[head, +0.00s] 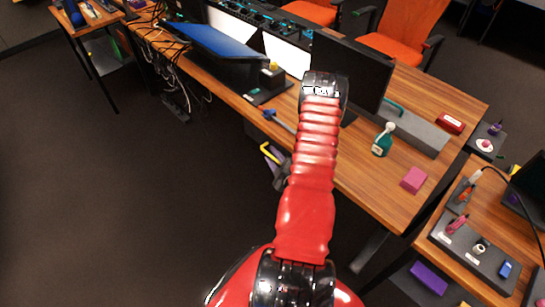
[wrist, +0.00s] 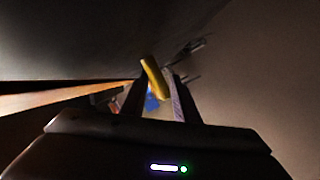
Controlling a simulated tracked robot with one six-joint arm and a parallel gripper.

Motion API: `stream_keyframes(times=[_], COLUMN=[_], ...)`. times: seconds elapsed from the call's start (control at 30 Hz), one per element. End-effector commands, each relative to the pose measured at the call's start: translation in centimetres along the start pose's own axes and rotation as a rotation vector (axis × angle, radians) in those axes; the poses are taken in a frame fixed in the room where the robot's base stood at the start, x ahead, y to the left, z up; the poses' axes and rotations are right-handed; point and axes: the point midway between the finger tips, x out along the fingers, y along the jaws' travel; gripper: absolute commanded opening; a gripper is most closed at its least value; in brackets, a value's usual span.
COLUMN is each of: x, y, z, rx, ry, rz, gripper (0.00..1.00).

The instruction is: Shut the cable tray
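A yellow bar (wrist: 154,77), which looks like a handle, shows between the dark fingers of my gripper (wrist: 159,78) in the wrist view. The fingers stand apart, and I see no clear contact with the bar. In the head view a yellow bent bar (head: 268,153) shows just left of my red arm, below the desk's front edge. Dark parts beside it are partly covered by the arm, so I cannot make out my gripper there. The cable tray's body cannot be told apart in the shadow under the desk.
The wooden desk (head: 357,172) holds monitors, a green bottle (head: 383,140) and a pink block (head: 414,180). A blue-headed tool (head: 276,118) lies at its front edge. Loose cables (head: 178,88) hang under the desk's left part. The floor (head: 120,200) at left is clear.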

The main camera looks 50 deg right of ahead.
Motion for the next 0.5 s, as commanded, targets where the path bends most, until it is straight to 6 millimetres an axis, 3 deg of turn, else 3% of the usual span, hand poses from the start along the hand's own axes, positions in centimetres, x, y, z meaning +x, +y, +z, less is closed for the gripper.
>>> stream_keyframes(times=[0.17,0.5], x=[-1.6,-7.0], y=[0.1,-0.1], z=[0.2,0.2], rx=[0.002,0.003], ry=[-0.004,-0.005], rz=[0.002,-0.001], gripper=[0.29,0.29])
